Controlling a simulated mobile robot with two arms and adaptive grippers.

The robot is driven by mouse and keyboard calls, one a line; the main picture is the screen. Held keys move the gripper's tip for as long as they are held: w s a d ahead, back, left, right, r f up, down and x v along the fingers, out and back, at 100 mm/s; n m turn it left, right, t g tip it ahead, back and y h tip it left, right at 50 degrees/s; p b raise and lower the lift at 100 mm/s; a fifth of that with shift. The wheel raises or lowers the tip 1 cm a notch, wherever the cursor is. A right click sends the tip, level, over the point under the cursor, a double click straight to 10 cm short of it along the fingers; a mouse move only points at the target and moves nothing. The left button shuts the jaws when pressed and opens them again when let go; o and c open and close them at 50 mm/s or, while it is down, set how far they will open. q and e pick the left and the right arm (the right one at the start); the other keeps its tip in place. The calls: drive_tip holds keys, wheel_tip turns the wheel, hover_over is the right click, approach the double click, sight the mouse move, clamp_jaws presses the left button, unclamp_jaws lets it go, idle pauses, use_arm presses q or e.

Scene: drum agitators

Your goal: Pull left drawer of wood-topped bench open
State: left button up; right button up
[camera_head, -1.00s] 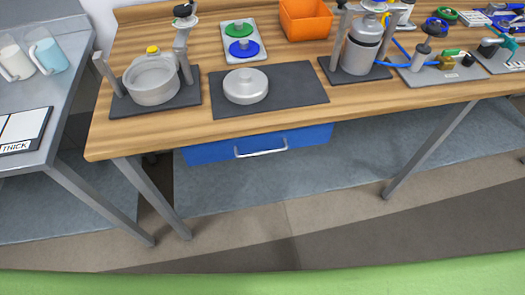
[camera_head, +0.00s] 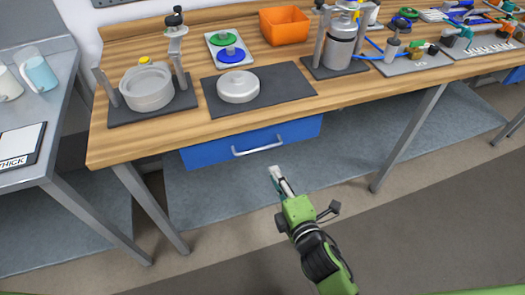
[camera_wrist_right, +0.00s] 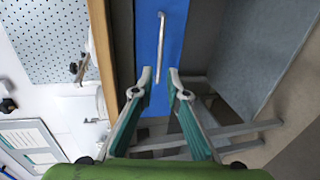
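The blue left drawer (camera_head: 215,151) sits under the front edge of the wood-topped bench (camera_head: 140,142) and appears shut. Its silver bar handle (camera_head: 258,148) runs across its front. My right gripper (camera_head: 276,172) is in front of and a little below the handle, apart from it. In the right wrist view the gripper (camera_wrist_right: 160,80) has its two fingers spread and nothing between them. The blue drawer front (camera_wrist_right: 150,75) and the handle (camera_wrist_right: 161,48) lie beyond the fingertips. My left gripper is in neither current view.
On the bench stand a pot in a stirrer stand (camera_head: 148,92), a lidded round part on a dark mat (camera_head: 238,88), an orange bin (camera_head: 284,25) and a metal vessel (camera_head: 341,45). A metal table (camera_head: 60,120) stands at left. Bench legs (camera_head: 410,135) flank the drawer; floor in front is clear.

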sight(261, 148)
use_arm(q)
drive_tip(key=shift+w+d, duration=0.15)
use_arm(e)
drive_tip(key=x, duration=1.3)
drive_tip(key=shift+w+f, duration=0.1)
drive_tip(key=shift+w, duration=0.2)
clamp_jaws()
drive_tip(key=shift+s, duration=0.1)
